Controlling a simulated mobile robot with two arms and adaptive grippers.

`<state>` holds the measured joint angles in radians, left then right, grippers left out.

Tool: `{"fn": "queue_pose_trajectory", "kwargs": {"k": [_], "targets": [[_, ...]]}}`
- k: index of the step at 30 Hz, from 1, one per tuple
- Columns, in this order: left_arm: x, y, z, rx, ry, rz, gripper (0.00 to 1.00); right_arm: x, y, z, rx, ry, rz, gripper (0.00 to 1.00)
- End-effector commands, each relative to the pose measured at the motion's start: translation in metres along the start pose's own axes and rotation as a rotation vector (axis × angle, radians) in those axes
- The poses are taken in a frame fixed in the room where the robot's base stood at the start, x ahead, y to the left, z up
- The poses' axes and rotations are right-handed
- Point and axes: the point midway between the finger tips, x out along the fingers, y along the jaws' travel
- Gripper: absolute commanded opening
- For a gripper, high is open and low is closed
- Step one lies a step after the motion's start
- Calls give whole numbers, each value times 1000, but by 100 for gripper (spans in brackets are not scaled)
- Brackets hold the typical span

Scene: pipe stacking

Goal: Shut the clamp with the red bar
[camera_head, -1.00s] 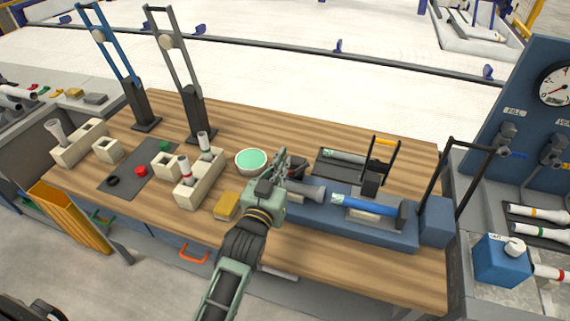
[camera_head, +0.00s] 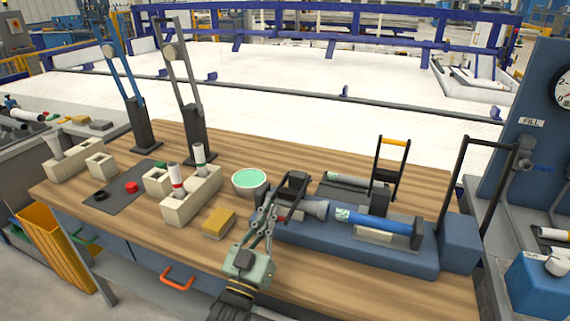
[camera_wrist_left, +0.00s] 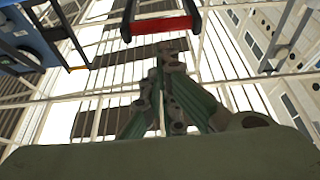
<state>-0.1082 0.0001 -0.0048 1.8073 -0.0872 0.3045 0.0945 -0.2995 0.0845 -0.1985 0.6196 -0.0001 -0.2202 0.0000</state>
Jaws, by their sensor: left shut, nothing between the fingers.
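My left gripper (camera_head: 270,208) is shut and empty, its fingers pointing up and away over the near side of the blue fixture (camera_head: 330,240). A dark clamp frame (camera_head: 293,188) stands tilted at the fixture's left end, just beyond the fingertips. In the left wrist view the red bar (camera_wrist_left: 160,25) spans the clamp's two dark arms, just above the closed fingertips (camera_wrist_left: 170,45). I cannot tell whether they touch. A grey pipe piece (camera_head: 316,208) and a blue pipe (camera_head: 375,223) lie along the fixture. My right gripper is not in view.
Another clamp with an orange-yellow bar (camera_head: 394,142) stands raised behind the fixture, and a tall black frame (camera_head: 462,185) at its right end. A green-filled bowl (camera_head: 249,181), a yellow sponge-like block (camera_head: 218,222) and a beige pipe holder (camera_head: 192,197) stand to the left.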

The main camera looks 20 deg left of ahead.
Motion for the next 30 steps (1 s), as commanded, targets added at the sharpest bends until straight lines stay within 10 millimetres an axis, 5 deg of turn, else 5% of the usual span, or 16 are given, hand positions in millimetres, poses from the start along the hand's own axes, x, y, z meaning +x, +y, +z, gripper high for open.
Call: {"fn": "queue_pose_trajectory", "kwargs": {"k": [10, 30], "targets": [[-10, 0, 15, 0, -2, 1, 0, 17, -11, -2, 4, 4, -12, 40], [-5, 0, 10, 0, -10, 1, 0, 8, -2, -1, -1, 2, -3, 40]]}}
